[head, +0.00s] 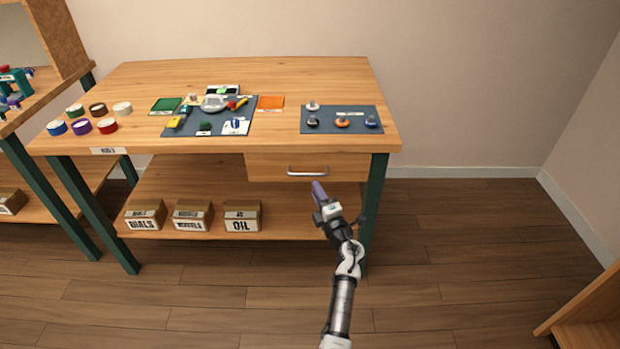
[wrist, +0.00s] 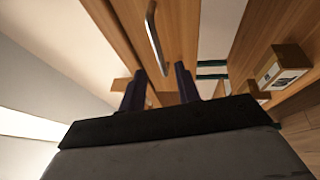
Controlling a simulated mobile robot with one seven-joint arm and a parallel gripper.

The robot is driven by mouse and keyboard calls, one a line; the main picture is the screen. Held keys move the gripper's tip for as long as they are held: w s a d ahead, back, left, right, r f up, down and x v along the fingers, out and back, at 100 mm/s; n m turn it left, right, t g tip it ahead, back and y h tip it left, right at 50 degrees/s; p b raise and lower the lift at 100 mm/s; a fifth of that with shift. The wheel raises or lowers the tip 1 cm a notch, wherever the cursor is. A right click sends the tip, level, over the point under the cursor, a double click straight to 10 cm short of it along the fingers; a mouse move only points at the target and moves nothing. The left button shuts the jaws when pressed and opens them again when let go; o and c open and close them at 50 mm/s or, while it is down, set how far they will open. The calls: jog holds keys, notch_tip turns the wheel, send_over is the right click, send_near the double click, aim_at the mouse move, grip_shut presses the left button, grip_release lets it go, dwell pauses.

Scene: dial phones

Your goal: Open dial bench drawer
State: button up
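The bench drawer (head: 265,165) has a wooden front under the right part of the bench top and looks closed. Its silver bar handle (head: 308,171) runs horizontally across the front. My gripper (head: 317,186) is just below and slightly right of the handle in the head view, apart from it. In the wrist view, the two dark fingers of my gripper (wrist: 160,68) are spread with nothing between them. The handle (wrist: 154,38) shows beyond the fingertips, towards the drawer front (wrist: 178,35).
The wooden bench (head: 220,78) has green legs; the right front leg (head: 376,200) is close to my arm. A lower shelf (head: 285,215) holds boxes, including the OIL box (head: 243,217). A dark mat (head: 340,112) with small parts lies above the drawer. Floor in front is clear.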

aim_at(310, 178)
jog(key=x, duration=0.6)
jog(key=shift+w, duration=0.1)
jog(key=shift+c, duration=0.2)
grip_shut()
